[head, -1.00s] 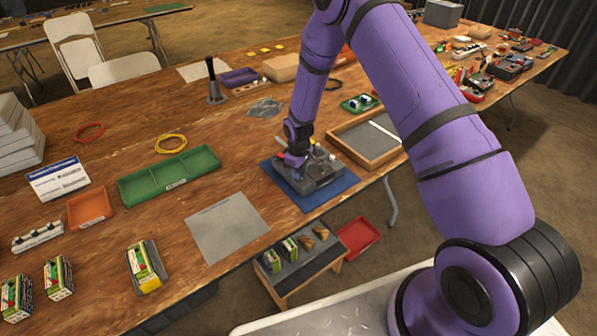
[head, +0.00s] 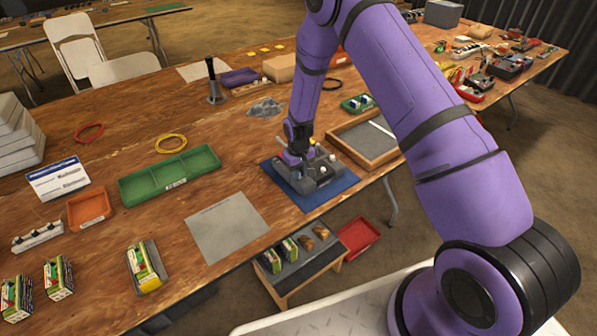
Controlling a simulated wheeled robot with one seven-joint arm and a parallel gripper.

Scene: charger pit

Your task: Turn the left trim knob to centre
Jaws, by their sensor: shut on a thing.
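A dark grey transmitter (head: 325,181) lies on a blue mat (head: 342,190) near the front edge of the wooden table. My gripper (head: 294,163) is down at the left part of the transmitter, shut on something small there. The left trim knob is hidden by the gripper, so its angle cannot be read. A light knob or stick top shows on the transmitter's right part, uncovered.
A wooden tray (head: 366,161) stands just right of the mat. A green divided tray (head: 165,178) and a grey sheet (head: 227,226) lie to the left. A small bench (head: 291,278) and a red bin (head: 358,238) stand below the table edge.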

